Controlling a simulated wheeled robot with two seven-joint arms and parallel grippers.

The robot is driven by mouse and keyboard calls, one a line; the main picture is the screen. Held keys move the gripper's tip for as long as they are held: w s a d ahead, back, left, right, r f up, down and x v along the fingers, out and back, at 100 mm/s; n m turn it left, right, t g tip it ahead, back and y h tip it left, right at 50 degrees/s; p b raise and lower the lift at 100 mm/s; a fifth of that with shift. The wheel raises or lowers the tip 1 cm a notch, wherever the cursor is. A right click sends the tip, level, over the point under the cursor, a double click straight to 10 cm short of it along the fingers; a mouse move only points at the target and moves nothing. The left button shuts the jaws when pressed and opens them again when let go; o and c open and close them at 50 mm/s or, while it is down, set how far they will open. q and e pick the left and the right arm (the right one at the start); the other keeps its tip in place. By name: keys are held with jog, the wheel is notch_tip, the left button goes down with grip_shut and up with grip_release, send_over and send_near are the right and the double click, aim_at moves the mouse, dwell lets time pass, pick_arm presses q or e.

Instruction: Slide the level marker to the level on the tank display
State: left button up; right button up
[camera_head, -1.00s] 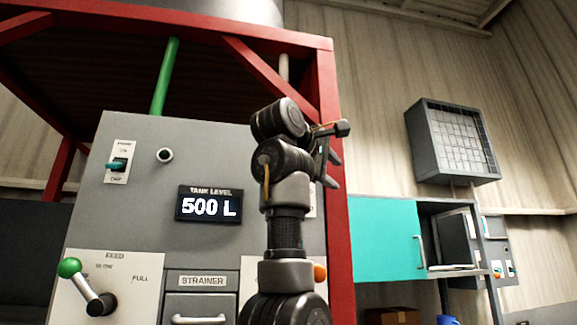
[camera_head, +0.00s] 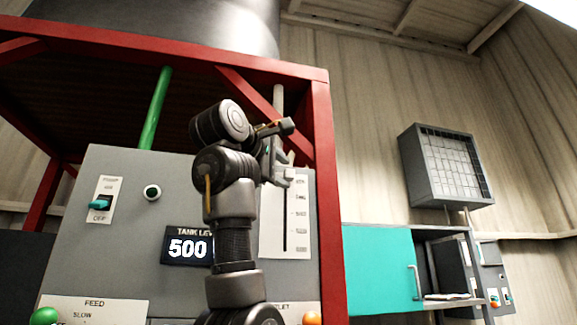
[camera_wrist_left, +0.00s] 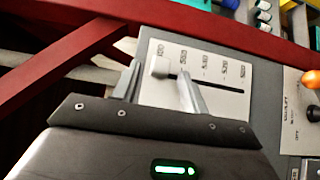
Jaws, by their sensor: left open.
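The tank display (camera_head: 187,247) reads 500; my left arm hides its right part. The level marker (camera_wrist_left: 159,66) is a pale block in the left wrist view, at the left end of a dark slot (camera_wrist_left: 222,86) on a white scale plate. In the head view the plate (camera_head: 300,235) is right of my arm, with the slot upright and the marker near its top. My left gripper (camera_head: 279,165) is open at the marker, with one finger on each side of it in the wrist view. I cannot tell whether the fingers touch it. The scale numbers are blurred. My right gripper is out of view.
A red frame post (camera_head: 326,200) stands just right of the panel. On the panel are a pump switch (camera_head: 101,203), a green feed knob (camera_head: 44,316) and an orange knob (camera_head: 312,318). A teal cabinet door (camera_head: 378,268) is farther right.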

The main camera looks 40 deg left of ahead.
aim_at(286, 173)
pick_arm(q)
jog(key=w, duration=0.1)
jog(key=w+p, duration=0.1)
jog(key=w, duration=0.1)
jog(key=shift+w+a, duration=0.25)
jog(key=shift+w, duration=0.05)
grip_shut()
